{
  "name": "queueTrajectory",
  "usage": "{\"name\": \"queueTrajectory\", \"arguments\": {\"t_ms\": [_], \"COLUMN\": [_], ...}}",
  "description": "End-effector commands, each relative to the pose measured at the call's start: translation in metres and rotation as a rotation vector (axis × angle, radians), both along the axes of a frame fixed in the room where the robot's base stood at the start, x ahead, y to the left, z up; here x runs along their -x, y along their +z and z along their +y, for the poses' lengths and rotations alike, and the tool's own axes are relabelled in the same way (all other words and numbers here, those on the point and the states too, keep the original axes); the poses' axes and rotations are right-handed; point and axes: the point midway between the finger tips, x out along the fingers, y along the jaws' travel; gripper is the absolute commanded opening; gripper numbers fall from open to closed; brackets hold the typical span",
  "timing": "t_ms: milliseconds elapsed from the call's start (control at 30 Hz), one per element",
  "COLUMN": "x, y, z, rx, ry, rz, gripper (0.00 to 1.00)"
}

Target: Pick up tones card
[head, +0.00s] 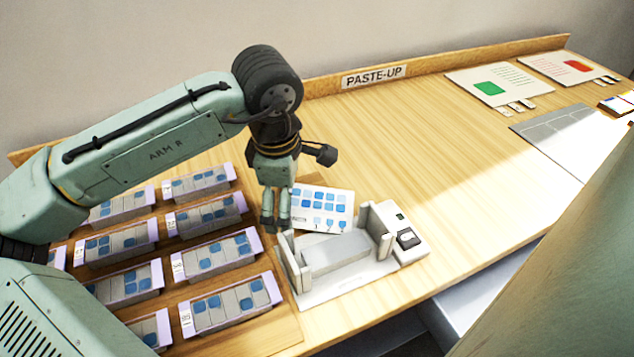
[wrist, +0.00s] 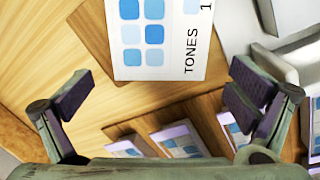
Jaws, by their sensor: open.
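The tones card (head: 322,207) is white with rows of blue squares, on the table just behind and right of my gripper in the head view. In the wrist view the card (wrist: 155,68) shows at the top centre, with "TONES" printed along its right part; its far end is cut off by the frame. My gripper (head: 275,224) points down at the card's left side. In the wrist view my gripper (wrist: 160,88) is open and empty, its fingers wide apart, with the card's near edge ahead between them. I cannot tell the height gap.
A grey-white fixture (head: 335,254) with upright walls stands in front of the card. Several trays of blue-marked tiles (head: 232,302) fill the brown board (head: 262,336) at left and front. Layout sheets (head: 490,88) lie at the far right. The middle table (head: 420,160) is clear.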

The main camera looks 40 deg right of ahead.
Motion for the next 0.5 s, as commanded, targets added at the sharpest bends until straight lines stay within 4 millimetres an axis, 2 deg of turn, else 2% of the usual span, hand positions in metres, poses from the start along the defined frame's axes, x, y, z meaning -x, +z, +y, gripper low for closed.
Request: {"name": "queueTrajectory", "arguments": {"t_ms": [133,367,500], "x": [-0.0008,-0.001,-0.001], "y": [-0.0118,-0.0128,-0.0127], "z": [-0.0018,-0.002,-0.0021], "rx": [0.0,0.001,0.001], "ry": [-0.002,-0.002,-0.002], "rz": [-0.001,-0.002,-0.002], "gripper": [1.0,0.99,0.9]}}
